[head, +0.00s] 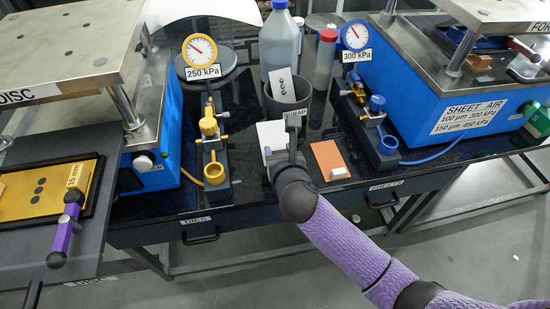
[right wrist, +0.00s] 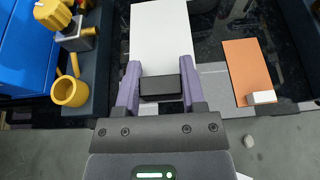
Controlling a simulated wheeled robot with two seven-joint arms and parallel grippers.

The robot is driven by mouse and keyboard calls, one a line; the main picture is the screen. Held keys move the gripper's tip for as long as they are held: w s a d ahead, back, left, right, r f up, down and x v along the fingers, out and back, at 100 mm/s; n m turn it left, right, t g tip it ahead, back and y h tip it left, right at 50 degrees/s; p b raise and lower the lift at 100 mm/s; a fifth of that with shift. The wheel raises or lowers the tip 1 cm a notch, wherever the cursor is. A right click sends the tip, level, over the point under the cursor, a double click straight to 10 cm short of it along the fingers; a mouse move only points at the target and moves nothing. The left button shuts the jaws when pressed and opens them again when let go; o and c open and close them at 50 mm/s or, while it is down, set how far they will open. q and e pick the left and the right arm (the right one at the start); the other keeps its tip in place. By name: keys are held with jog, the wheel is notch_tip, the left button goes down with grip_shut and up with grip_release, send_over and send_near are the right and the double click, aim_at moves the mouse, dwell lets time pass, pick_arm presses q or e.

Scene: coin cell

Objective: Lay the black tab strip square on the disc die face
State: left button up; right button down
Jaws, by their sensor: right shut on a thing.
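My right gripper (right wrist: 160,88) is shut on a small black strip (right wrist: 161,84), seen end-on as a dark block between the purple fingers in the right wrist view. In the head view the gripper (head: 293,140) is over the white sheet in the table's middle, and the strip is hard to make out. A gold plate (head: 20,203) with dark round spots lies at the far left beside the DISC press; it looks like the disc die face. My left gripper is not in view.
A white sheet (right wrist: 158,30) lies under the gripper, with an orange sheet (head: 328,157) bearing a small white block to its right. A grey scrap cup (head: 288,98) stands behind.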

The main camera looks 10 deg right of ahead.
notch_tip(320, 180, down, 11)
jog(key=b, duration=0.6)
jog(key=shift+r, duration=0.2)
jog(key=shift+f, duration=0.15)
jog(key=shift+c, duration=0.9)
grip_release()
